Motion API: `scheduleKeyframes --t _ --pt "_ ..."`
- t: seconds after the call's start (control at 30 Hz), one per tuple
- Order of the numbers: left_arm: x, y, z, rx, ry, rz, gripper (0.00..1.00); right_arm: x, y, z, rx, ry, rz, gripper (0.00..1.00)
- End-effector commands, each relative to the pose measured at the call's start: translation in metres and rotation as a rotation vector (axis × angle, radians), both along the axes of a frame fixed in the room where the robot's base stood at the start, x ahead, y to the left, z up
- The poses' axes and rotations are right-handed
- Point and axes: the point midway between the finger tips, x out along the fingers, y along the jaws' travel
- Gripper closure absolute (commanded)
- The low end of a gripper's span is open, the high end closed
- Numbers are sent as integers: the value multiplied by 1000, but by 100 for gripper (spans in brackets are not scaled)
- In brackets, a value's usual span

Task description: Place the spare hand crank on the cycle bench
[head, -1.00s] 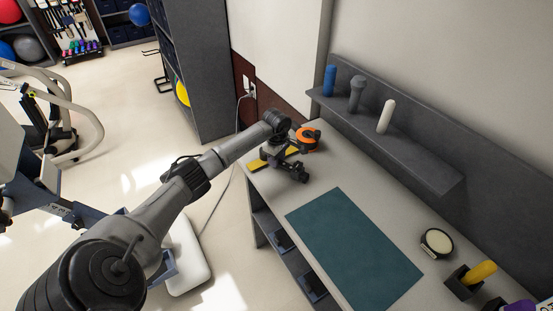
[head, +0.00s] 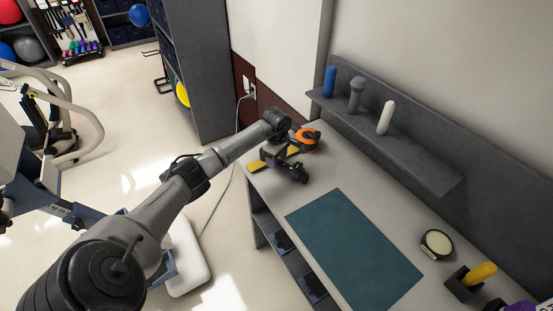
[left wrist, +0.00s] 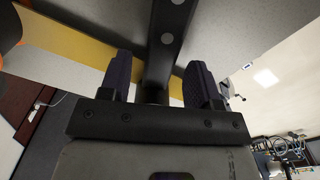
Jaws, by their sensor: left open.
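My left gripper (head: 284,160) is low over the far end of the grey bench (head: 262,184). In the left wrist view its two dark fingers (left wrist: 156,78) stand apart, on either side of a dark bar with pale round spots (left wrist: 168,38). This bar looks like the hand crank's arm, and the jaws are not closed on it. In the head view the gripper's dark parts and the crank blend together, so the crank's full outline is hidden. A yellow strip (head: 257,167) lies under the gripper. My right gripper is not in view.
An orange and dark round thing (head: 308,140) sits just beyond the gripper. A teal mat (head: 352,250) lies clear on the bench. A wall shelf (head: 430,171) holds three upright grips. A round pale-topped tin (head: 437,243) and a yellow-handled item (head: 480,273) stand at the near right.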

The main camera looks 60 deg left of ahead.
Motion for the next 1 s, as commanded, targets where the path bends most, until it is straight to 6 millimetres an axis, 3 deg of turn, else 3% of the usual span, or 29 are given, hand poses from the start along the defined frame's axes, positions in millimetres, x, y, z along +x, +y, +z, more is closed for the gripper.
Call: scheduleKeyframes --t 0.5,0.7,1.0 --pt "0 1 92 4 -3 1 43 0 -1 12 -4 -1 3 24" --pt "0 1 110 2 -2 1 43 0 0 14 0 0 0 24" --pt "0 0 115 0 -1 1 43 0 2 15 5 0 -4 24"
